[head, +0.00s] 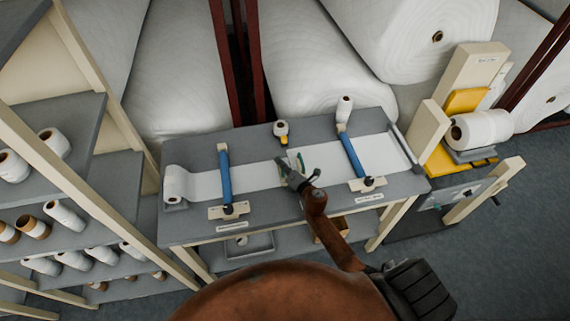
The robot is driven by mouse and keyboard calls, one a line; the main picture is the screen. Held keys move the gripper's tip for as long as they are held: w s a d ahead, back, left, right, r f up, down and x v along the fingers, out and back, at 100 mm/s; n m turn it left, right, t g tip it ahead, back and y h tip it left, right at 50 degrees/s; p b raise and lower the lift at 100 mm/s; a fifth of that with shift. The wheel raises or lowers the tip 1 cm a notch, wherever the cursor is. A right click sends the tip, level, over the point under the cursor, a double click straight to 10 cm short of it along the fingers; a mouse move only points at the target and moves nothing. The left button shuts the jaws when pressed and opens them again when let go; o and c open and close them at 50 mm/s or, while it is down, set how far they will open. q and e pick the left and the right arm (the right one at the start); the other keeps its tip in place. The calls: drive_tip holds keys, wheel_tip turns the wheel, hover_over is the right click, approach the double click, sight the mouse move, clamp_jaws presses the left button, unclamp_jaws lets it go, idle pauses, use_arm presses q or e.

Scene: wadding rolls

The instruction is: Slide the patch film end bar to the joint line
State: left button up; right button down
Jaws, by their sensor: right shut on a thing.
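My right gripper (287,171) is over the middle of the white strip on the grey bench, shut on a small bar. This looks like the patch film end bar, and the fingers hide most of it. Pale and green edges (300,160) show beside the fingers. The white strip (250,178) runs along the bench top beneath it. A small white roll on a yellow holder (281,131), perhaps the patch film, stands just behind. The joint line cannot be made out; my gripper covers that part of the strip. My left gripper is not in view.
Blue bars (226,176) (351,156) cross the strip on both sides of my gripper. A white roll (174,184) sits at the bench's left end. Another small roll (344,108) stands at the back. A shelf of rolls (70,170) is at left.

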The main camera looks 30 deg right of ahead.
drive_tip(key=shift+s+d+f, duration=0.1)
drive_tip(key=shift+d, duration=0.15)
drive_tip(key=c, duration=2.3)
unclamp_jaws()
drive_tip(key=shift+s, duration=0.1)
drive_tip(key=v, duration=1.1)
drive_tip(key=shift+s+d+r, duration=0.15)
drive_tip(key=shift+s+r, duration=0.1)
drive_tip(key=shift+s, duration=0.2)
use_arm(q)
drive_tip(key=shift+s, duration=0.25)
